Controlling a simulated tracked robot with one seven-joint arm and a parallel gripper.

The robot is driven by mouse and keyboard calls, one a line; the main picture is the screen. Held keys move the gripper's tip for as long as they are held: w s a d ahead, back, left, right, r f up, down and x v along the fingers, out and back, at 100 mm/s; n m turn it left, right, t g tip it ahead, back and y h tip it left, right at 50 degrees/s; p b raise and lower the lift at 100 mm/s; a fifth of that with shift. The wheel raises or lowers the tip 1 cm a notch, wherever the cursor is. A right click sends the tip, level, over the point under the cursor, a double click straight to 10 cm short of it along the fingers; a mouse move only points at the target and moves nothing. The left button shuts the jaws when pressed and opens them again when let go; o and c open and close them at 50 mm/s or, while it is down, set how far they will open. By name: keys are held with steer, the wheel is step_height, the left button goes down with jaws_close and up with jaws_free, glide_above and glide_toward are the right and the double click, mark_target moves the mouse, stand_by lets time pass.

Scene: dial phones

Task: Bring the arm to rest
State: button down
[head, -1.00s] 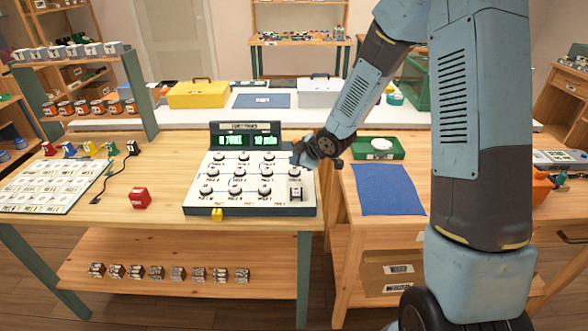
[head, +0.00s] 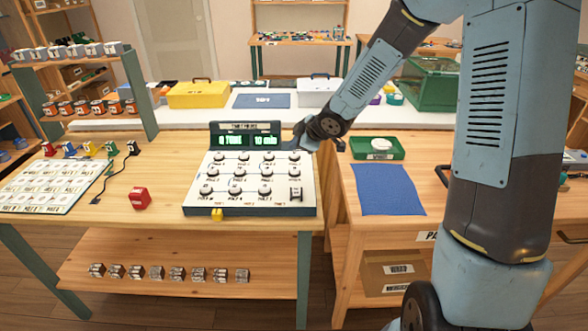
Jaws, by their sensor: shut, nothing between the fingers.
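My gripper (head: 296,141) is shut and empty. It is at the upper right corner of the dial panel (head: 198,168), beside the green-lit display (head: 250,139). Whether it touches the panel cannot be told. The panel is a white sloped box with rows of dark knobs and a small switch (head: 295,193) at its right, on the wooden table. My arm reaches in from the right, bent at the elbow near the top.
A red block (head: 139,198) lies left of the panel. A green tray (head: 377,148) and a blue cloth (head: 388,189) lie on the right table. A yellow case (head: 198,94) and a grey case (head: 319,91) stand behind.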

stand_by(0.5)
steer(key=s+d+r+m+h, duration=0.7)
steer(key=s+d+r+m, duration=0.3)
steer(key=d+r, duration=0.5)
steer(key=s+d+r+m, duration=0.1)
steer(key=s+r+m, duration=0.1)
steer(key=s, duration=0.5)
steer(key=s+d+r+m+g, duration=0.1)
steer(key=s+d+r+m, duration=0.1)
steer(key=s, duration=0.6)
steer(key=s+d+r+m+y, duration=0.1)
steer(key=s+d+r+m, duration=0.1)
steer(key=s, duration=0.6)
steer(key=shift+m, duration=0.5)
